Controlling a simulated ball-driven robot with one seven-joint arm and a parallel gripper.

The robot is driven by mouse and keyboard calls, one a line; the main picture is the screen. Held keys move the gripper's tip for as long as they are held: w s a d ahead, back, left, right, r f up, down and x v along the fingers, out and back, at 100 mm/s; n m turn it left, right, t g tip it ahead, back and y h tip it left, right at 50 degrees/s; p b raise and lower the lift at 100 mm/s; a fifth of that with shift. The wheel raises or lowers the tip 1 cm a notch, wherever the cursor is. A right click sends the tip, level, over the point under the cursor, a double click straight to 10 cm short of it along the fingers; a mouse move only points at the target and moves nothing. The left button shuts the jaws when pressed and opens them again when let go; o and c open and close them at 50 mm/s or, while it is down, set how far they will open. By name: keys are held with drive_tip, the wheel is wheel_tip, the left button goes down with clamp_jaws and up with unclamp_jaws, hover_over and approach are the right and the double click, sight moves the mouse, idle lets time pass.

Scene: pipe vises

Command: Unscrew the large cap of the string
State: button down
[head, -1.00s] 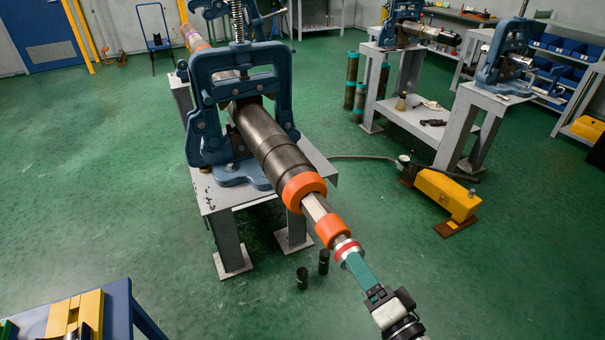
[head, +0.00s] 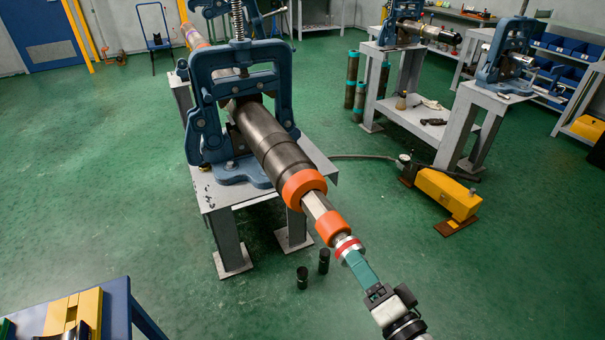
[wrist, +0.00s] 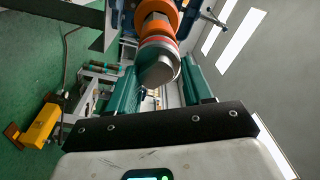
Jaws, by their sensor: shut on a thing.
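The string is a dark pipe (head: 268,135) clamped in a blue vise, tilted down toward me. It carries a large orange collar (head: 303,187), a silver section with flats (head: 316,205), a smaller orange collar (head: 332,228) and a silver end cap with a red band (head: 348,245). My gripper (head: 352,256), with teal fingers, is shut on this end cap. In the wrist view the end cap (wrist: 158,66) sits between the two fingers, with the orange collar (wrist: 157,18) beyond it. The exact finger contact is partly hidden.
The blue vise (head: 200,120) stands on a grey stand (head: 230,240). Two small black cylinders (head: 302,278) stand on the floor below the string. A yellow pump unit (head: 447,194) is at right, a blue table (head: 118,305) at lower left. Green floor around is mostly clear.

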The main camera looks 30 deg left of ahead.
drive_tip(key=n+b, duration=0.2)
drive_tip(key=f+n+b, duration=0.1)
drive_tip(key=n+b, duration=0.1)
idle(0.3)
